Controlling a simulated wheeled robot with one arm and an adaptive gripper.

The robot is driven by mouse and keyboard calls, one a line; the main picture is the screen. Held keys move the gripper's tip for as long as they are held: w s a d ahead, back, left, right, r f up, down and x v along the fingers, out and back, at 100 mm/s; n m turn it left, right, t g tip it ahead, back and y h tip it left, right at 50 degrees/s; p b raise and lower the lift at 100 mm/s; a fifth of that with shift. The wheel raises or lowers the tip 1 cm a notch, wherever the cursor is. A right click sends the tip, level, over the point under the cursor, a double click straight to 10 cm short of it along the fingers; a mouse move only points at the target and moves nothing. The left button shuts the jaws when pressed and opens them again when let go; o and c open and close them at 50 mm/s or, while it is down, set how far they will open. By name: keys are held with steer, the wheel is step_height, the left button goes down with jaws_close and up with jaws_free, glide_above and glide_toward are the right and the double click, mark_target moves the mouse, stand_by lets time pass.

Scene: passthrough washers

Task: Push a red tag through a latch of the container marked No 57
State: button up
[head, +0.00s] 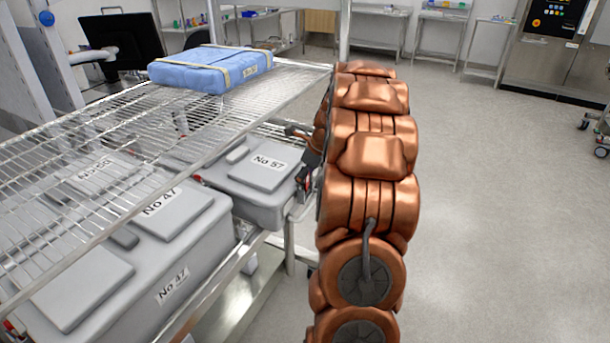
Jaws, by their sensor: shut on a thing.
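The container marked No 57 (233,190) is a grey lidded box on the shelf below the wire rack, with its label on the lid. My gripper (305,177) is at the right end of this container, close to its latch side, and is mostly hidden by my copper arm. It is shut on a small red tag (300,184), of which only a bit shows. The latch itself is too small and covered to make out, so I cannot tell whether the tag touches it or is in it.
A wire rack (120,119) with a blue wrapped pack (210,69) lies above the containers. A larger grey container marked No 47 (190,262) stands in front, left of No 57. A rack post (290,247) is close by my arm.

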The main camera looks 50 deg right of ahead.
steer(key=shift+o, duration=0.4)
steer(key=shift+s+a+f, duration=0.1)
steer(key=shift+a+f, duration=0.05)
steer(key=shift+f, duration=0.3)
steer(key=shift+s+d+f, duration=0.1)
steer(key=shift+d, duration=0.1)
steer(key=shift+o, duration=0.9)
steer(key=shift+f, duration=0.8)
steer(key=o, duration=1.1)
steer(key=shift+r, duration=0.15)
steer(key=shift+w+r, duration=0.15)
steer(key=shift+w, duration=0.05)
steer(key=shift+w+r+p, duration=0.1)
steer(key=shift+r+p, duration=0.8)
steer(key=shift+r, duration=0.15)
step_height(320, 180, up, 5)
steer(key=p, duration=0.3)
steer(key=shift+f, duration=0.15)
